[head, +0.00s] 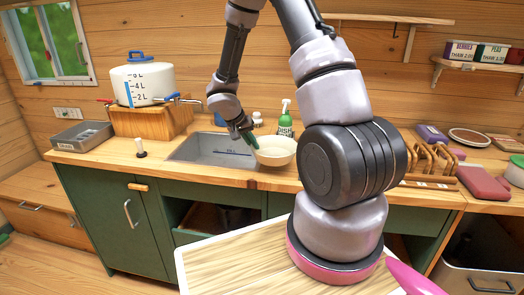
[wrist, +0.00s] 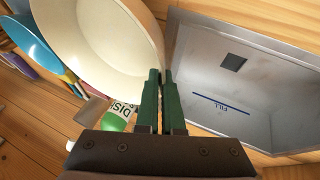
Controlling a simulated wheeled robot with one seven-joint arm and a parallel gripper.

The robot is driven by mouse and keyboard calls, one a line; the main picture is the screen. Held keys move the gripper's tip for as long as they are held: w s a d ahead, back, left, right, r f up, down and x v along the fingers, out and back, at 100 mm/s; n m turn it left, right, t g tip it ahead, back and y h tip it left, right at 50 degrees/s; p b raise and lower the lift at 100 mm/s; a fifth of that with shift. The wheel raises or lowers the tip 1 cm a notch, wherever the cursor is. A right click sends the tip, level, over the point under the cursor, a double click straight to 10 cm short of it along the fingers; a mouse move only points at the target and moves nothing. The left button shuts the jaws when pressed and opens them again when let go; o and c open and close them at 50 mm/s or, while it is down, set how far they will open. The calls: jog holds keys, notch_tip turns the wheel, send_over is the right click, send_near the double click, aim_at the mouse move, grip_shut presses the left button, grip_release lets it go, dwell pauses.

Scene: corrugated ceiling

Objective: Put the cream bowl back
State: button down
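The cream bowl (head: 279,157) is at the right end of the sink in the head view. It also shows large at the upper left of the wrist view (wrist: 95,40), its inside empty. My gripper (head: 251,141) is at the bowl's left rim. In the wrist view its green fingers (wrist: 161,75) are close together with the bowl's rim between them, so it looks shut on the rim. Whether the bowl touches the counter is hard to tell.
The sink (head: 195,148) is empty beside the bowl and shows in the wrist view (wrist: 225,115). A dish soap bottle (head: 285,120) stands behind the bowl. A white water tank (head: 140,82) stands at left. A wooden rack (head: 431,158) and boxes occupy the right counter.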

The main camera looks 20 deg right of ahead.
aim_at(261, 148)
jog(key=d, duration=0.1)
jog(key=w+d, duration=0.1)
jog(key=d, duration=0.1)
jog(key=shift+d, duration=0.3)
jog(key=shift+w+f, duration=0.1)
jog(key=shift+f, duration=1.65)
jog(key=shift+f, duration=0.1)
jog(key=c, duration=1.1)
grip_release()
jog(key=shift+o, duration=0.2)
